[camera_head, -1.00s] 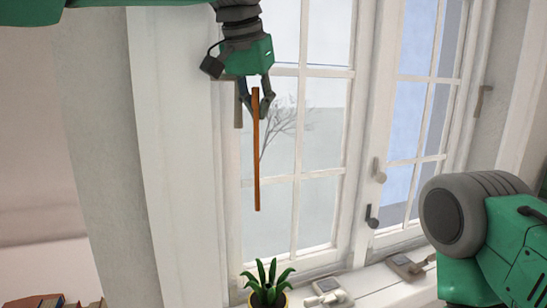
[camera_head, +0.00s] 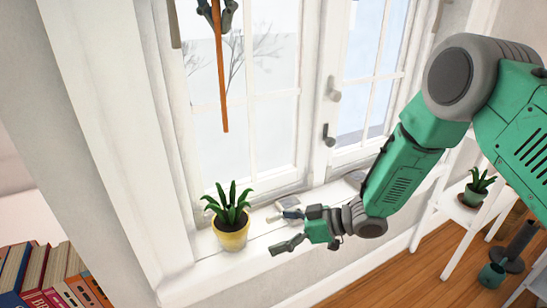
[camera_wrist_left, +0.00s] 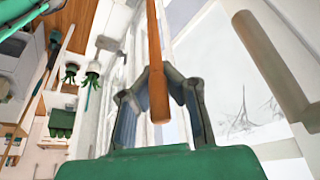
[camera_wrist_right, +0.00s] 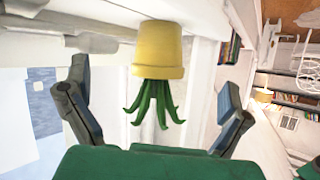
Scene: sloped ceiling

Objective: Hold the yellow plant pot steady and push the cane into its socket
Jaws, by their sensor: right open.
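The yellow plant pot (camera_head: 231,238) with a green plant stands upright on the window sill. In the right wrist view the pot (camera_wrist_right: 158,50) appears upside down, between the fingers. My right gripper (camera_head: 279,230) is open and empty, just right of the pot and apart from it. My left gripper (camera_head: 217,14), cut off at the top of the head view, is shut on the brown cane (camera_head: 222,85). The cane hangs nearly upright, its lower end above the plant. In the left wrist view the cane (camera_wrist_left: 158,85) sits between the fingertips. The socket is hidden.
The white sill (camera_head: 205,270) runs along the window. Books (camera_head: 50,275) stand at lower left. A white shelf with another potted plant (camera_head: 476,190) is at right.

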